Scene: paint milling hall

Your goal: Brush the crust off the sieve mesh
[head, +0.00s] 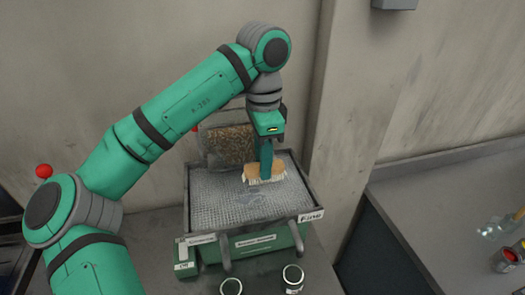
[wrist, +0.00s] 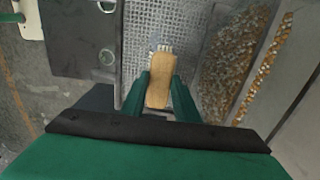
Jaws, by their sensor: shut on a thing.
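My gripper (head: 266,154) is shut on a wooden brush (head: 252,173) with pale bristles. In the head view the brush is over the right part of the sieve mesh (head: 215,196), bristles down, at or very near the surface; I cannot tell whether they touch. A grey smear-like patch (head: 252,197) shows on the mesh just in front of the brush. In the wrist view the brush (wrist: 158,80) sits between the two green fingers (wrist: 158,98), over the mesh (wrist: 196,50). The mesh lies in a dark-framed sieve (head: 297,187) on a green base. The part under the brush is hidden.
Behind the mesh stands a clear-sided bin of brown granules (head: 229,144), close to my gripper. Two small round containers (head: 231,287) (head: 292,278) stand in front of the sieve. A grey bench (head: 440,205) at the right holds a bottle (head: 502,226) and a can (head: 506,259).

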